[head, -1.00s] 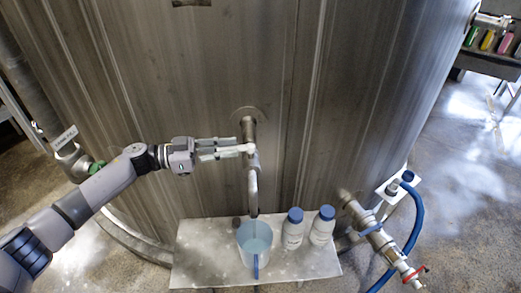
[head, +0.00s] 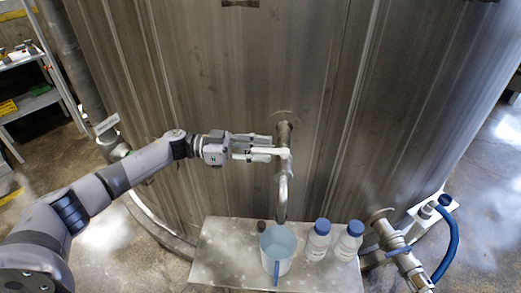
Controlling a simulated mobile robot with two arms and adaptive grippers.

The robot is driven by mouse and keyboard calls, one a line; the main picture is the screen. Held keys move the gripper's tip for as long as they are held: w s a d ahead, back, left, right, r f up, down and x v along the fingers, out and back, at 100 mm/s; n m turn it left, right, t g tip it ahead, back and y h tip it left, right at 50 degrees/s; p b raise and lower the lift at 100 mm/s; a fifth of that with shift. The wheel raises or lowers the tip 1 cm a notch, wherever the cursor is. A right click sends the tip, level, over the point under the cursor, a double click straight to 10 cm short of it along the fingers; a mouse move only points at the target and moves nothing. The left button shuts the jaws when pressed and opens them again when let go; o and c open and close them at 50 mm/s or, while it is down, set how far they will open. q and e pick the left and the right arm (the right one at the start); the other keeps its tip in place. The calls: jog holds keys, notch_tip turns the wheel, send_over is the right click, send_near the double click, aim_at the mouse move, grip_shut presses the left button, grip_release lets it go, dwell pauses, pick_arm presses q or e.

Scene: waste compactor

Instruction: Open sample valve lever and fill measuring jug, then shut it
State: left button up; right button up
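The sample valve (head: 284,135) sticks out of the steel tank, and its spout (head: 282,195) bends down over the jug. A pale lever (head: 272,151) points left from the valve. My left gripper (head: 262,148) is at the lever, its two fingers apart with the lever's end between or just in front of them. I cannot tell whether they clamp it. The measuring jug (head: 277,262), pale blue with a blue handle, stands upright on the metal shelf (head: 220,265) under the spout. No stream shows, and the liquid level is unclear. My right gripper is out of view.
Two white bottles with blue caps (head: 318,240) (head: 348,242) stand right of the jug. A pipe fitting (head: 385,228) and blue hose (head: 450,245) are at right. A shelf rack (head: 30,100) stands far left.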

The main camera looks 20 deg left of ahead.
pick_arm(q)
jog(key=v, duration=1.2)
dwell(1.2)
